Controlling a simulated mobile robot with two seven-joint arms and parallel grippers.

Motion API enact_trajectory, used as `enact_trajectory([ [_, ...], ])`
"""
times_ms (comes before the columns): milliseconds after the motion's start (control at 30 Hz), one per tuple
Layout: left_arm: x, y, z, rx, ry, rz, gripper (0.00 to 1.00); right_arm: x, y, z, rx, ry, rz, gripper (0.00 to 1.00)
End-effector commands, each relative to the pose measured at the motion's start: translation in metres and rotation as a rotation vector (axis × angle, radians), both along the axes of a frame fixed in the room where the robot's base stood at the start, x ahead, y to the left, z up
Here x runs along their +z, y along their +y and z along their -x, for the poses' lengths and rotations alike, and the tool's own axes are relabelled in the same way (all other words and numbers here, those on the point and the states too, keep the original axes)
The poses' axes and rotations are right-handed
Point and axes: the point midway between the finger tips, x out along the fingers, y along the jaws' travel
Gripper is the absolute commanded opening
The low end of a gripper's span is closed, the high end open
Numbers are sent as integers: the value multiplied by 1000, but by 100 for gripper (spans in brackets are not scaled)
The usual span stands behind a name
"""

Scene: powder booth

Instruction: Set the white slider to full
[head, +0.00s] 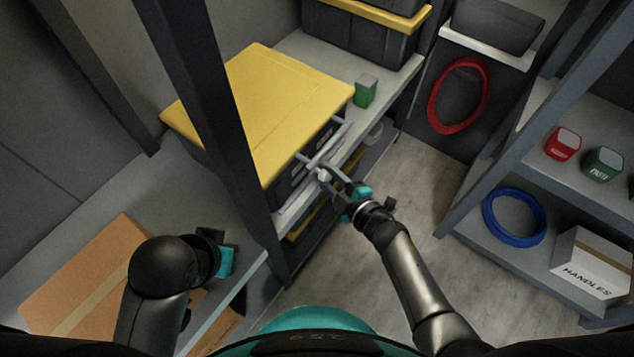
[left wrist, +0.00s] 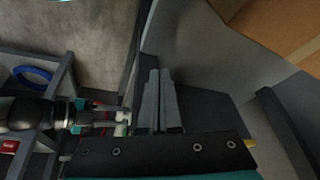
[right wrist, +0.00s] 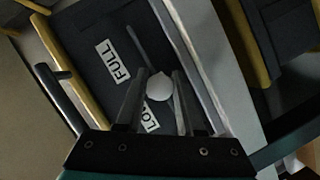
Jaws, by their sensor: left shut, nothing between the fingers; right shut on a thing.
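The white slider knob (right wrist: 160,87) sits on a dark panel on the front of a black bin with a yellow lid (head: 270,95). A dark slot (right wrist: 140,45) runs from the knob past the FULL label (right wrist: 113,61). The LOW label (right wrist: 149,121) is partly hidden behind a finger. The knob lies nearer LOW than FULL. My right gripper (right wrist: 160,74) is shut on the knob; it also shows at the bin front in the head view (head: 329,177). My left gripper (left wrist: 158,72) is shut and empty, above the left shelf in the head view (head: 230,254).
A green box (head: 365,91) stands on the shelf behind the bin. A grey shelf post (head: 215,110) rises between my arms. A cardboard box (head: 85,285) lies at lower left. The right rack holds a blue coil (head: 514,238) and small containers. Floor between the racks is clear.

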Motion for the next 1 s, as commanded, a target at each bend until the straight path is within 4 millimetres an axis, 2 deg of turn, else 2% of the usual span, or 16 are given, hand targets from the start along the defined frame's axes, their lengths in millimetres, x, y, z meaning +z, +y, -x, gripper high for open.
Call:
enact_trajectory([
  [100, 6, -2, -5, -2, -38, 9, 0, 0, -13, -24, 6, -8, 7, 0],
  [267, 10, -9, -6, -20, -85, 27, 0, 1, -27, -42, 3, -5, 3, 0],
  [667, 12, -10, -9, -22, -102, 33, 0, 3, -33, -49, -4, -4, -2, 0],
  [700, 12, -10, -9, -22, -103, 33, 0, 3, -33, -49, -4, -4, -2, 40],
  [933, 13, -10, -10, -22, -105, 32, 0, 2, -34, -48, -5, -2, -1, 66],
  [1000, 13, -10, -10, -21, -106, 32, 0, 2, -34, -48, -5, -2, -1, 67],
])
